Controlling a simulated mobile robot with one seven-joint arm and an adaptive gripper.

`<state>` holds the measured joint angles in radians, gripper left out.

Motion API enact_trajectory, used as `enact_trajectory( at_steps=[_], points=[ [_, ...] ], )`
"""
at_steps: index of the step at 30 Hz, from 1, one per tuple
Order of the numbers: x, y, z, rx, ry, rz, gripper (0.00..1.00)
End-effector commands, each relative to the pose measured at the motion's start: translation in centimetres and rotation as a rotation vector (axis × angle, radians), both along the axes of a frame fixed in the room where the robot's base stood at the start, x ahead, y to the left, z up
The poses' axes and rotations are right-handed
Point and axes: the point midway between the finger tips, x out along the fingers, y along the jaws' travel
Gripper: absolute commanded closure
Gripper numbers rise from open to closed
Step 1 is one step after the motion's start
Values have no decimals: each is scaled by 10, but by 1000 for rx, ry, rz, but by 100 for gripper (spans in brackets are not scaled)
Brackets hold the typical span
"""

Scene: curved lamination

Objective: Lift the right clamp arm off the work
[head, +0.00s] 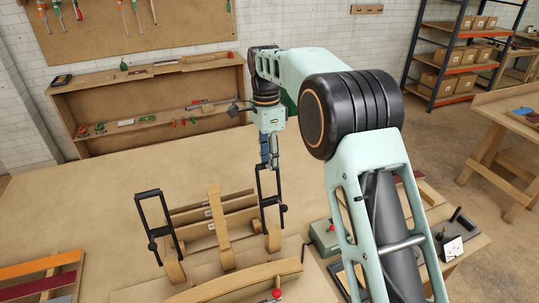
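The right clamp arm (282,197) is a black frame. It stands nearly upright at the right end of the work, with a dark knob low on its right side. The work (188,217) is a set of thin wooden strips in a wooden form. The left clamp arm (167,211) is a similar black frame, tilted, at the left end. My gripper (269,163) points down at the top of the right clamp arm and overlaps its upper bar in the head view. The fingers are too small to tell whether they are open or shut, or touching the bar.
A curved wooden piece (250,279) lies in front of the form, near a red knob (277,293). Coloured strips (40,271) lie at left. A green box (324,238) stands right of the form. The bench (110,200) is clear behind and left.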

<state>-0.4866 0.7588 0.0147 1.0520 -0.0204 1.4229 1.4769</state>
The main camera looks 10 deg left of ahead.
Motion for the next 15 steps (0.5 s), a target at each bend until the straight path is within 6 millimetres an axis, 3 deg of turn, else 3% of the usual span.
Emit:
enact_trajectory(
  at_steps=[1, 15],
  points=[
    [0, 2, -10, 0, 4, 2, 71],
    [2, 3, -2, 6, -5, 1, 69]
  ],
)
